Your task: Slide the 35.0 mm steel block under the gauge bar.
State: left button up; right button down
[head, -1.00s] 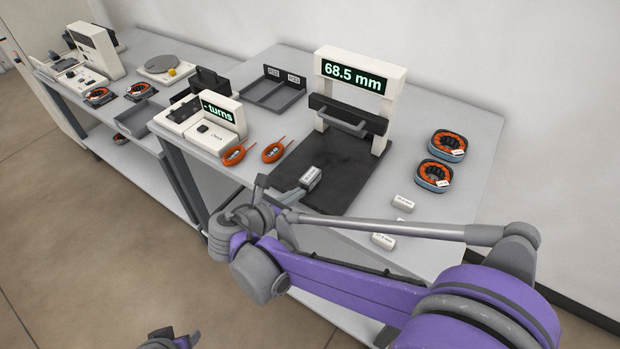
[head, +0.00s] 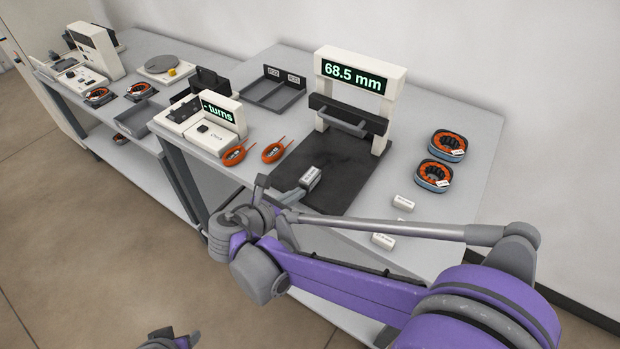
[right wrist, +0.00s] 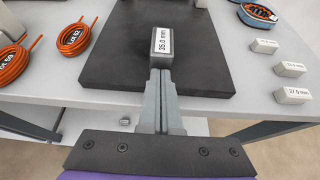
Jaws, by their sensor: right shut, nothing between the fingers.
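The steel block (head: 311,178), labelled 35.0 mm in the right wrist view (right wrist: 162,44), sits on the black plate (head: 345,165) near its front edge. The gauge bar (head: 347,112) is the dark bar across the white gauge frame (head: 390,105), whose display reads 68.5 mm. The block is in front of the bar, on the near side. My right gripper (right wrist: 160,73) is shut, with its fingertips at the near face of the block and nothing between them. It also shows in the head view (head: 297,192). Part of my left arm shows at the bottom; its fingers are not clear.
Several other blocks (right wrist: 290,69) lie on the table to the right of the plate. Two orange coils (head: 273,152) lie to its left, beside a turns counter (head: 216,122). Two wound rings (head: 433,175) lie at the right. The plate behind the block is clear.

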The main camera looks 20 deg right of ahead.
aim_at(303, 186)
jog(key=shift+w+d, duration=1.15)
jog(key=shift+d, duration=0.25)
jog(key=shift+s+a, duration=0.1)
jog(key=shift+a, duration=0.05)
jog(key=shift+w+d, duration=1)
jog(key=shift+d, duration=0.3)
jog(key=shift+s+a, duration=0.1)
dwell(0.6)
jog(key=shift+w+d, duration=1.05)
jog(key=shift+d, duration=0.25)
jog(key=shift+s+a, duration=0.1)
jog(key=shift+w+d, duration=1)
jog(key=shift+d, duration=0.3)
jog(key=shift+s+a+b, duration=0.15)
jog(key=shift+b, duration=0.15)
